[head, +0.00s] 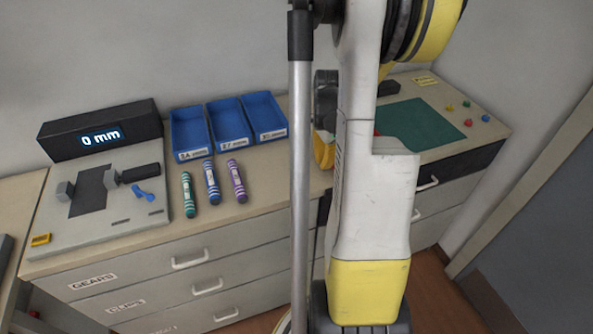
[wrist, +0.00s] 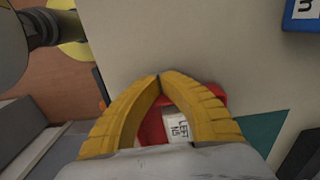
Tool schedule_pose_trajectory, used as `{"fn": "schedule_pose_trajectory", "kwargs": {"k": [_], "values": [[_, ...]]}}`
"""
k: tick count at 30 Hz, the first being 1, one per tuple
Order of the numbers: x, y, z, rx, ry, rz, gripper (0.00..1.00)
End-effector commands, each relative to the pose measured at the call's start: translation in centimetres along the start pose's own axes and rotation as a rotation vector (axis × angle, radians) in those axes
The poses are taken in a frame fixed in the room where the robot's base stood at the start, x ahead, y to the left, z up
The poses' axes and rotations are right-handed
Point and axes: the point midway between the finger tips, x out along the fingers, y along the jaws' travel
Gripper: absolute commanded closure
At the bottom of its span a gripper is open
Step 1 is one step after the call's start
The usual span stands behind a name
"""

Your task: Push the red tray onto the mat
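The red tray shows in the wrist view (wrist: 152,126), behind and between my gripper's fingers, with a white label on it. Most of its outline is hidden by the fingers; in the head view my arm hides nearly all of it. The green mat (head: 428,122) lies flat on the right part of the counter. Its corner shows in the wrist view (wrist: 268,134), to the right of the tray. My gripper (wrist: 159,76) has its yellow fingertips together, over or beside the tray; contact cannot be told. In the head view it is mostly hidden behind my arm.
Several blue bins (head: 227,123) stand at the back, with striped cartridges (head: 211,183) before them. A gauge with a black display (head: 100,130) stands at the left. Several small coloured knobs (head: 467,105) sit right of the mat. The counter's front edge is close to the tray.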

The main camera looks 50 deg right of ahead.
Motion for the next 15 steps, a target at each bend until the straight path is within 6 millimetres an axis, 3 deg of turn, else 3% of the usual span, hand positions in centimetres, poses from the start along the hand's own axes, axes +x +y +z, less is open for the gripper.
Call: {"fn": "schedule_pose_trajectory", "kwargs": {"k": [3, 9, 15], "values": [[0.0, 0.0, -3.8, 0.006, 0.0, 0.0, 1.0], [0.0, 0.0, -9.2, 0.004, 0.0, 0.0, 1.0], [0.0, 0.0, -11.8, 0.001, 0.0, 0.0, 1.0]]}}
